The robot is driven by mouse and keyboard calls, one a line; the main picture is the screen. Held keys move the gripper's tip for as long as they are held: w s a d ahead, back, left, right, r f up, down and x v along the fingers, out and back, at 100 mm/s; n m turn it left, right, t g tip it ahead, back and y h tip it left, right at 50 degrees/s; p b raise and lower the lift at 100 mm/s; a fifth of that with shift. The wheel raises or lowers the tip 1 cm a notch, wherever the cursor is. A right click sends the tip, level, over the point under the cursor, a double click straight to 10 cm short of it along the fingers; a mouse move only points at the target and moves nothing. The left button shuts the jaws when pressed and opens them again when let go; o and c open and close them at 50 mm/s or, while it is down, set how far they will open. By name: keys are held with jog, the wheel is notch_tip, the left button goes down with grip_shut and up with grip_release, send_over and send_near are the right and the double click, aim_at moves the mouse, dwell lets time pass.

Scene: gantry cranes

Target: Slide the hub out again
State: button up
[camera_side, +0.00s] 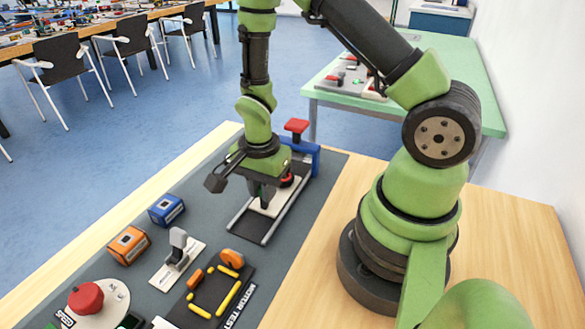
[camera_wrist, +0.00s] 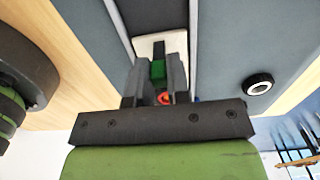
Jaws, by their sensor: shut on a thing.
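A red-orange round part (camera_wrist: 164,98) shows between the fingers near the palm. A red and dark part (camera_side: 288,180) sits by the gripper in the side view. I cannot tell which of these parts is the hub. The rails lead to a blue frame (camera_side: 310,155) with a red knob (camera_side: 296,126).
Blue (camera_side: 166,209) and orange (camera_side: 128,244) boxes, a grey lever (camera_side: 178,245), a motor test board (camera_side: 218,290) and a red dial (camera_side: 86,298) stand toward the front left.

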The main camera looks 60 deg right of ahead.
jog(key=shift+w+a, duration=0.1)
jog(key=shift+a, duration=2.35)
jog(key=o, duration=0.8)
notch_tip(320, 180, up, 7)
jog(key=s+r+n+t, duration=0.2)
jog(key=s+r+n, duration=0.1)
jog(key=r, duration=0.3)
jog(key=s+r+n+t+y, duration=0.1)
jog(key=s+r+n+t, duration=0.1)
jog(key=s+r+n, duration=0.2)
jog(key=s+r+n+t+y, duration=0.1)
jog(key=s+r+n+t, duration=0.2)
jog(key=r+n, duration=0.3)
notch_tip(320, 180, up, 4)
jog(key=shift+s+n, duration=0.4)
jog(key=shift+s, duration=0.05)
